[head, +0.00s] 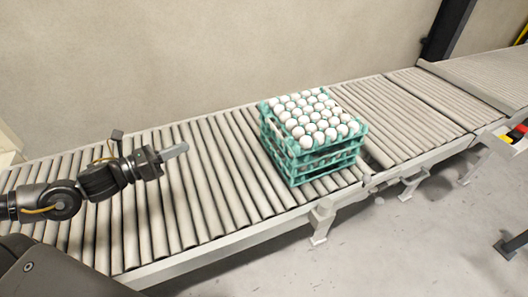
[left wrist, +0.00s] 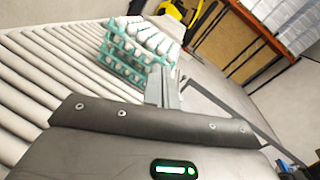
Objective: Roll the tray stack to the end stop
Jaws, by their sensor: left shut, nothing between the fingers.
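The tray stack (head: 311,163) is several green egg trays piled upright on the roller conveyor (head: 221,170), with white eggs on top. My left gripper (head: 176,151) is shut and empty above the rollers, to the left of the stack and apart from it. In the left wrist view the stack (left wrist: 133,54) shows beyond the shut fingers (left wrist: 164,88), which overlap its lower right part in the picture. My right gripper is not in view. I cannot pick out the end stop for certain.
The conveyor continues right to a further roller section (head: 484,78). The rollers between gripper and stack are clear. A wall (head: 200,50) runs behind. A dark post (head: 447,30) stands at the back right. Grey floor (head: 400,240) lies in front. A shelf rack (left wrist: 250,40) shows in the left wrist view.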

